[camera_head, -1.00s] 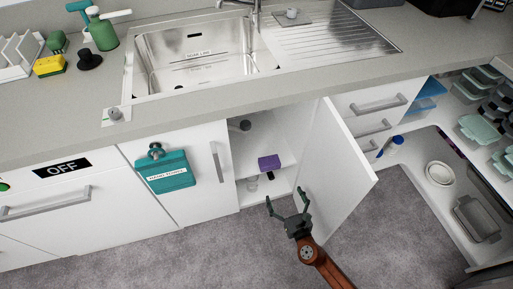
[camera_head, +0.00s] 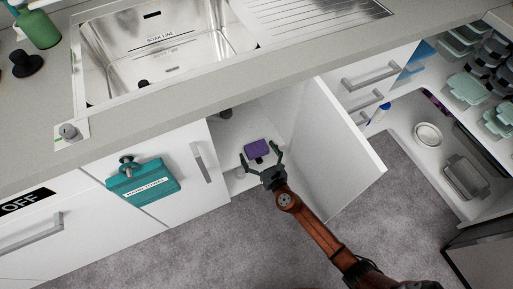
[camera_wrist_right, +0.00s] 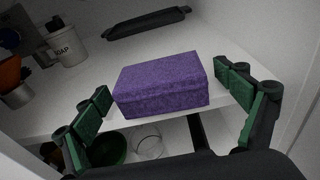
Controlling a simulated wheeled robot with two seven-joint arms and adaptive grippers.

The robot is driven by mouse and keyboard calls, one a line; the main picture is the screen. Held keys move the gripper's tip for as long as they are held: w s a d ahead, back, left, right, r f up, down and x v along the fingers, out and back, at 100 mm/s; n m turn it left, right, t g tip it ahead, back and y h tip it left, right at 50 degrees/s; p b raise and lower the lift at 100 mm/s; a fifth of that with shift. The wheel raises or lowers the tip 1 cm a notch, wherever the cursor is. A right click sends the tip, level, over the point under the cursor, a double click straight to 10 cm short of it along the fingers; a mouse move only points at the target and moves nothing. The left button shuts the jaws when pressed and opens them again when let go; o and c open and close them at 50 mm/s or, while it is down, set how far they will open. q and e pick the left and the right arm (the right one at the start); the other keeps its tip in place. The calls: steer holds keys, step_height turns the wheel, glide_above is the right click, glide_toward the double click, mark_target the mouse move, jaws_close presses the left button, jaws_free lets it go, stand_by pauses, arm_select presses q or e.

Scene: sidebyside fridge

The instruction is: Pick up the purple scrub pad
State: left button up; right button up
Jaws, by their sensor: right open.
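The purple scrub pad (camera_head: 256,147) lies on a white shelf inside the open cupboard under the sink. In the right wrist view the pad (camera_wrist_right: 163,85) is a purple block near the shelf's front edge, in front of and between the spread fingers. My right gripper (camera_head: 261,160) is open and empty, at the cupboard opening just in front of the pad. It also shows in the right wrist view (camera_wrist_right: 170,100), with a green-padded finger on either side. I see no contact between the fingers and the pad. My left gripper is not in view.
The open cupboard door (camera_head: 335,150) stands close to the right of my arm. A soap cup (camera_wrist_right: 67,46) and a dark bar (camera_wrist_right: 147,23) are farther back on the shelf. A glass (camera_wrist_right: 147,139) and a green bowl (camera_wrist_right: 108,149) are below the shelf.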

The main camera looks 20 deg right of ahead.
steer(key=shift+w+f, duration=0.1)
steer(key=shift+w, duration=0.3)
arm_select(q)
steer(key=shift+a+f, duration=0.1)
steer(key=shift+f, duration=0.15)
arm_select(e)
steer(key=shift+d, duration=0.1)
steer(key=c, duration=1.2)
steer(key=shift+o, duration=0.2)
